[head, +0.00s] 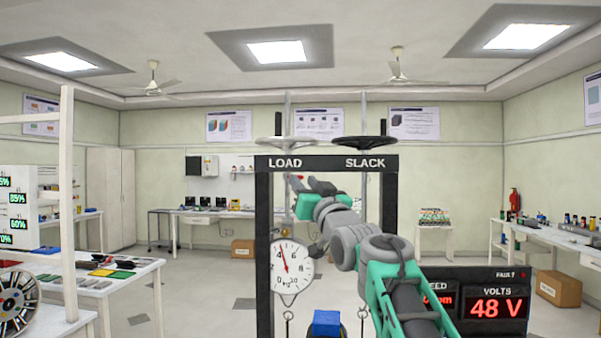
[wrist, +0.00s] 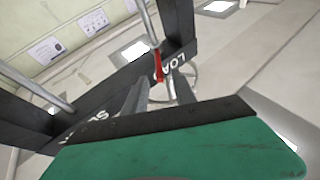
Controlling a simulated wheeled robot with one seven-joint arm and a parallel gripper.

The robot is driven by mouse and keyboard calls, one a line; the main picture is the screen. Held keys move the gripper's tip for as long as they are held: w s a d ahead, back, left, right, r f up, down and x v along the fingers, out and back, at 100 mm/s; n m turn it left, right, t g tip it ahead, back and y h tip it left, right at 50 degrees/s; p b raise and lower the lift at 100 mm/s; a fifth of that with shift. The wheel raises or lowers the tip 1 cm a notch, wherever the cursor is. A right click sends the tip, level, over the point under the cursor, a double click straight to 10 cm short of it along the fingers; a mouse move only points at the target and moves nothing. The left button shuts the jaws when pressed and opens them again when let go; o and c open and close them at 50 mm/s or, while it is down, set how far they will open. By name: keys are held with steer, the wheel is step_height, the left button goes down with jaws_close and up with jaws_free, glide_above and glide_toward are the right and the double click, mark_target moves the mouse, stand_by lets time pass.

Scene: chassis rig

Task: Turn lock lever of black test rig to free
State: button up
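The black test rig (head: 264,215) is a tall frame with "LOAD" and "SLACK" lettered on its top beam; the beam also crosses the wrist view (wrist: 95,98). A small red part, likely the lock lever (wrist: 158,66), sits by the LOAD lettering in the wrist view. A bit of red also shows under the beam in the head view. My gripper (wrist: 160,80) is open, its two grey fingers pointing at the red part. The red part lies just beyond or between the fingertips; contact cannot be told. In the head view, my arm partly covers the rig's opening.
A pale handwheel (head: 287,142) and a black handwheel (head: 364,141) top the rig. A dial gauge (head: 292,267) hangs at its left post. A blue block (head: 326,323) is low in the frame. A red-digit display (head: 490,306) stands at right, a cluttered table (head: 95,285) at left.

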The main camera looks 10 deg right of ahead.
mark_target(300, 178)
steer(key=p+x, duration=0.1)
steer(key=x, duration=0.2)
steer(key=shift+w+r, duration=0.1)
steer(key=shift+w, duration=0.05)
steer(key=shift+c, duration=0.3)
steer(key=shift+h, duration=0.3)
jaws_close()
stand_by(0.6)
